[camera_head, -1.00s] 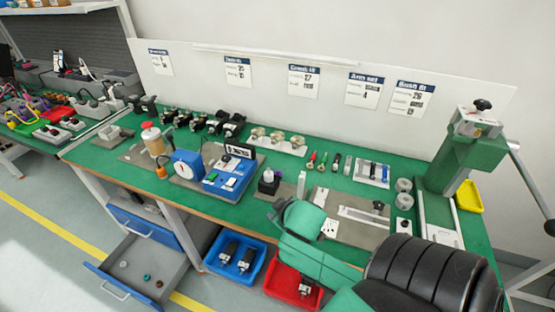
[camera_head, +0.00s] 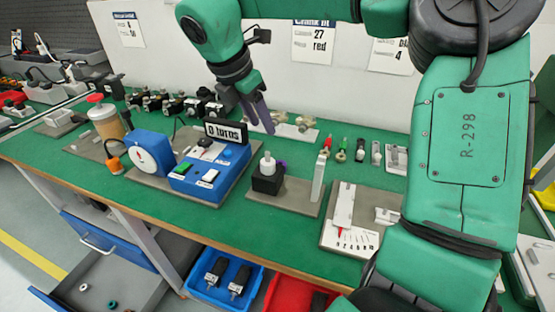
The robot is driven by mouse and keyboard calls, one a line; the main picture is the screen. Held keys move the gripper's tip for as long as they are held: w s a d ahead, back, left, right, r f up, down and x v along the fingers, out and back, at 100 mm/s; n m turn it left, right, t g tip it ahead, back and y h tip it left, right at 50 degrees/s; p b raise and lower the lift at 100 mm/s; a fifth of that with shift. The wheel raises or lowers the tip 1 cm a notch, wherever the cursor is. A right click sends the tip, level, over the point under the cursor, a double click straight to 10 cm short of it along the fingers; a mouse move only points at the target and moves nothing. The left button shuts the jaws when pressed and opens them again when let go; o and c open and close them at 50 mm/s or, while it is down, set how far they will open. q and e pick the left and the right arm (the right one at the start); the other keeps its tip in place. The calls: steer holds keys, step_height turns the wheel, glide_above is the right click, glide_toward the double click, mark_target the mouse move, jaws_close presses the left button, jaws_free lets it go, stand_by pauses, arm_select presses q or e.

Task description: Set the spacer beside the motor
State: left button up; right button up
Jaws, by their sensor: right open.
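Several black and silver motor-like units (camera_head: 175,105) stand in a row at the back of the green bench, and I cannot tell which is the task's motor. Small rings lie in the open drawer, one pale (camera_head: 83,287) and one teal (camera_head: 112,303). They may be spacers, but I cannot tell. My right gripper (camera_head: 257,117) is open above the bench, just right of the back row and behind the blue counter box (camera_head: 212,170). Its fingers point down and nothing shows between them. My arm hides part of the bench's right side. My left gripper is out of view.
A black block with a white top (camera_head: 267,180) stands on a grey plate in front of the gripper. A measuring plate (camera_head: 350,225) lies right of it. Blue (camera_head: 225,285) and red (camera_head: 290,292) bins sit below the bench. The bench's front strip (camera_head: 150,195) is clear.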

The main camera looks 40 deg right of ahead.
mark_target(279, 161)
steer(key=shift+s+d+f, duration=0.15)
steer(key=shift+d+f, duration=0.05)
steer(key=shift+f, duration=0.55)
steer(key=p+x, duration=0.1)
steer(key=x, duration=1.1)
steer(key=shift+s+f, duration=0.15)
steer(key=shift+f, duration=0.3)
steer(key=shift+d+f, duration=0.1)
steer(key=shift+f, duration=0.25)
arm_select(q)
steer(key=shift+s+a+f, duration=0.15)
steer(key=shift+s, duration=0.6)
arm_select(e)
jaws_close()
